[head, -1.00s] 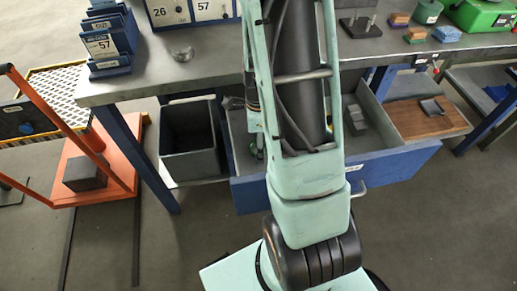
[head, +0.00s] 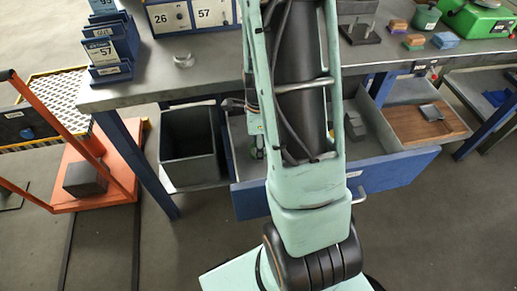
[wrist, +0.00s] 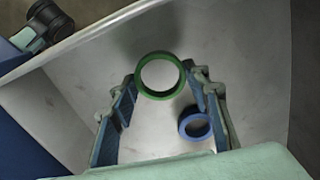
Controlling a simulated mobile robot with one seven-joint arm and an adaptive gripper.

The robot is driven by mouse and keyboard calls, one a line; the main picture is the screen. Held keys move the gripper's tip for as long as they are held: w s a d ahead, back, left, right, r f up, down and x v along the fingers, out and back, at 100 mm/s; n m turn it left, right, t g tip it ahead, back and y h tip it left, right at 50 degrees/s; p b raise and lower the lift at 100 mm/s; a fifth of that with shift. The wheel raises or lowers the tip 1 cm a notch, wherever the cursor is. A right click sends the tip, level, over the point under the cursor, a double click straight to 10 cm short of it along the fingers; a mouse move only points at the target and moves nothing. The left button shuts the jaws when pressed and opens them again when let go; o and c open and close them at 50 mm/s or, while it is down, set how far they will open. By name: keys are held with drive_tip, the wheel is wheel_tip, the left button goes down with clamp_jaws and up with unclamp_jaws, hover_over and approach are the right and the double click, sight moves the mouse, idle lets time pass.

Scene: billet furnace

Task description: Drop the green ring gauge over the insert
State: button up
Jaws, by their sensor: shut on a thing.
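The green ring gauge (wrist: 160,96) shows in the wrist view, held between the fingertips of my gripper (wrist: 160,77), which is shut on it. The ring's opening faces the camera, and pale grey metal shows through it. A blue ring (wrist: 195,125) is beside the right finger, lower in the picture and apart from the green ring. In the head view my arm hides most of the gripper, near the left part of the open drawer (head: 390,172). I cannot make out the insert in either view.
Grey walls surround the gripper in the wrist view, with a dark round object (wrist: 45,20) at the top left. In the head view a grey bin (head: 190,168) is left of the drawer, and a wooden tray (head: 440,130) is right. The workbench (head: 210,75) runs above.

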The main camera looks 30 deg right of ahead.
wheel_tip(320, 180, up, 9)
drive_tip(key=n+p, duration=0.1)
drive_tip(key=p, duration=0.1)
drive_tip(key=w+a+r+n, duration=0.3)
drive_tip(key=n, duration=0.4)
drive_tip(key=w+a+r+n, duration=0.3)
drive_tip(key=a+r+n, duration=0.1)
drive_tip(key=n, duration=0.3)
drive_tip(key=w+a+r+n, duration=0.3)
drive_tip(key=a+r+n, duration=0.1)
drive_tip(key=n, duration=0.3)
drive_tip(key=shift+a+n, duration=0.1)
drive_tip(key=shift+n, duration=0.2)
